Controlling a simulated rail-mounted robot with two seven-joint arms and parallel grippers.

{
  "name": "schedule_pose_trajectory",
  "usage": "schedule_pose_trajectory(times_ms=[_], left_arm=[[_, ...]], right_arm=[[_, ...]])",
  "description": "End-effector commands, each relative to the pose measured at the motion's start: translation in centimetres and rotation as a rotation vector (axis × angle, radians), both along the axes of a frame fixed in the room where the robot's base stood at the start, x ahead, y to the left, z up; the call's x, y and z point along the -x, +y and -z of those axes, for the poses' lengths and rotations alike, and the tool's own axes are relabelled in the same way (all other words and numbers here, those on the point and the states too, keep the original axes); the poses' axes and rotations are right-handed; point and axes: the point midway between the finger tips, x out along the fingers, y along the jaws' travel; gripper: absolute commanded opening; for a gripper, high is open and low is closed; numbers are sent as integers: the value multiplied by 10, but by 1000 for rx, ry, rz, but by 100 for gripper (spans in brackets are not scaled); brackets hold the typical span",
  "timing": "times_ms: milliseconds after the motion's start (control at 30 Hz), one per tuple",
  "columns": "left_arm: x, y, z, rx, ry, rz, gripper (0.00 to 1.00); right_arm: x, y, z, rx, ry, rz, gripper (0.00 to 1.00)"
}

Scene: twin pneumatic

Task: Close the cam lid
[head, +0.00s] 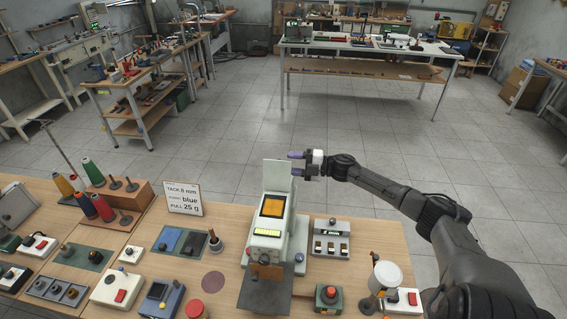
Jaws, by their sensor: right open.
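A pale grey-green machine (267,228) stands on the wooden table with an orange screen on its sloped top. A flat pale panel (277,174) stands upright at the machine's far edge; it looks like the raised cam lid. My right gripper (294,164) comes in from the right, with its dark purple fingers apart and pointing left. The fingertips are at the panel's right edge in the picture; I cannot tell whether they touch it. The gripper holds nothing that I can see. My left gripper does not show.
A sign card (183,199) and a rack of coloured thread spools (105,190) stand to the left. A small grey box (331,238) with switches is right of the machine. A red-button box (328,296) and a white spool (386,275) stand nearer my right arm.

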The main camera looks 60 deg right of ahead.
Motion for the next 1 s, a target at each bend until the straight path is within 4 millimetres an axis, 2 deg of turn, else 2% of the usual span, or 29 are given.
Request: schedule_pose_trajectory(times_ms=[100,333,833,1000], left_arm=[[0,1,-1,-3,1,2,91],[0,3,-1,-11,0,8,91],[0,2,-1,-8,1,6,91],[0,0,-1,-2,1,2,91]], right_arm=[[-12,5,-1,0,-1,1,49],[-26,11,0,-1,0,1,49],[-32,13,0,0,1,1,49],[-31,13,0,0,1,1,33]])
